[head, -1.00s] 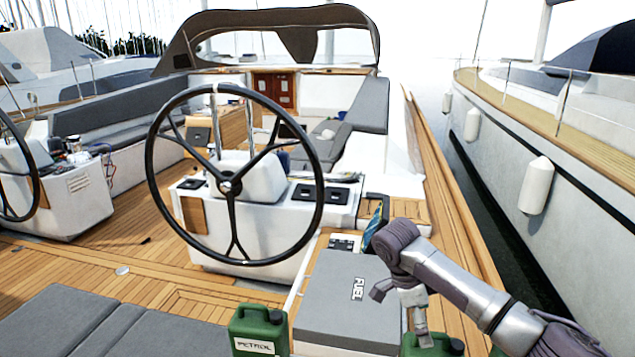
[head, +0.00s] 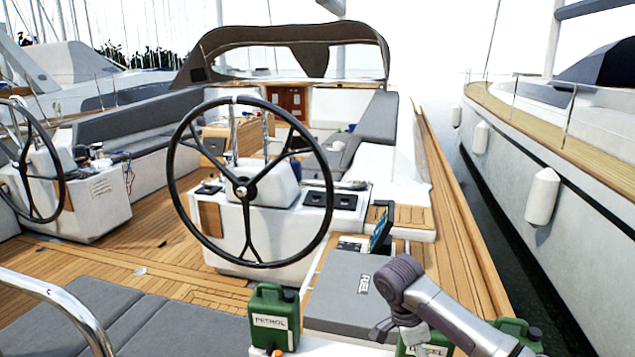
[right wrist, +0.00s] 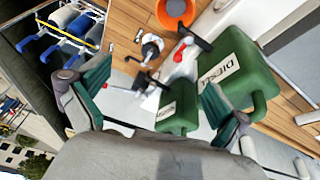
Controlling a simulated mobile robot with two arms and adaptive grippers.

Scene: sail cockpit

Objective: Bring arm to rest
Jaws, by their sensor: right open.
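My right arm (head: 440,310) comes in from the lower right in the head view. It reaches over the grey fuel box, with its wrist bent downward at the bottom edge. In the right wrist view my right gripper (right wrist: 158,80) is open, its two green-grey fingers spread wide with nothing held. A green diesel can (right wrist: 240,72) lies beyond the right finger, and a smaller green can (right wrist: 178,108) shows between the fingers. My left gripper is not in view.
The grey fuel box (head: 335,300) stands beside the arm. A green petrol can (head: 274,318) is left of it. The large steering wheel (head: 240,190) stands beyond. An orange bucket (right wrist: 176,12) shows in the wrist view. Open teak deck (head: 130,255) lies to the left.

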